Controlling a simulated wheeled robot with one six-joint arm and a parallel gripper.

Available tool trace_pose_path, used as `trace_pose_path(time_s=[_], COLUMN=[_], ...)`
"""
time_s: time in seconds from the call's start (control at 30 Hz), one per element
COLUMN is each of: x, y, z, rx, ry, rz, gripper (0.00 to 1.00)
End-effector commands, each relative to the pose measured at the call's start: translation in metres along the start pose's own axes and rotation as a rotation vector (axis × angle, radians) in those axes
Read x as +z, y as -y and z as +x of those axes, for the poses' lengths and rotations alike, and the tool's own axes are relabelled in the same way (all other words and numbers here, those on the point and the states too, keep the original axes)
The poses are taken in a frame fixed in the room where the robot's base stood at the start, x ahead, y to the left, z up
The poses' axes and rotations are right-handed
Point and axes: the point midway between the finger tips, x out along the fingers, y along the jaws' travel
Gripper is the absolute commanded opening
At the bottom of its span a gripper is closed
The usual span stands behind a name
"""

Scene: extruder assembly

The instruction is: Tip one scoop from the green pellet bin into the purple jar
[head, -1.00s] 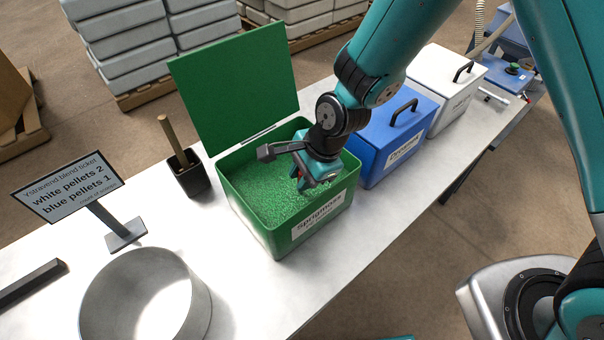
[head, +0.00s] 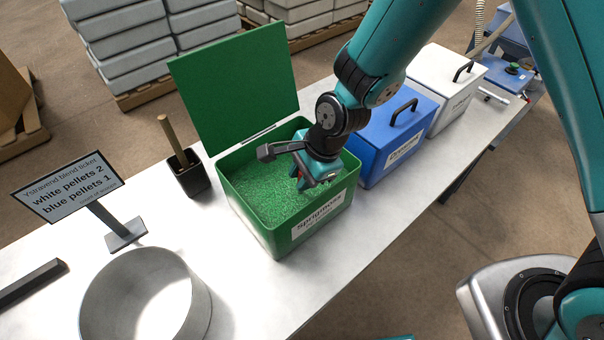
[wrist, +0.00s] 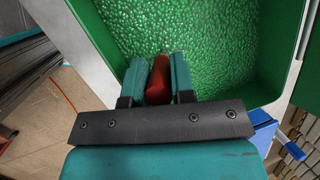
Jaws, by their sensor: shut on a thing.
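The green pellet bin (head: 262,232) stands on the bench with its lid raised, labelled "Sprigmoss", full of green pellets (head: 268,188). My gripper (head: 312,180) is over the right part of the bin's opening. In the wrist view my gripper (wrist: 158,78) is shut on a red handle (wrist: 158,82), with green pellets beyond it. The handle's far end is not clear, so I cannot tell whether a scoop's bowl is in the pellets. No purple jar shows in either view.
A blue bin (head: 385,135) and a white bin (head: 440,90), both lidded, stand to the right. A ticket sign (head: 68,187), a black holder with a wooden stick (head: 190,178) and a round metal pan (head: 112,285) are to the left. The bench's front is clear.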

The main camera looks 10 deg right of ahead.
Motion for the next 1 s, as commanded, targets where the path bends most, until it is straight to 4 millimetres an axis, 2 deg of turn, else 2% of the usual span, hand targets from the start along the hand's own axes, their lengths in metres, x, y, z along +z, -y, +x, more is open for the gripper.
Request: trace_pose_path(time_s=[1.0], x=[0.031], y=[0.026], z=[-0.075], rx=[-0.002], ry=[0.000], rz=[-0.001], gripper=[0.00])
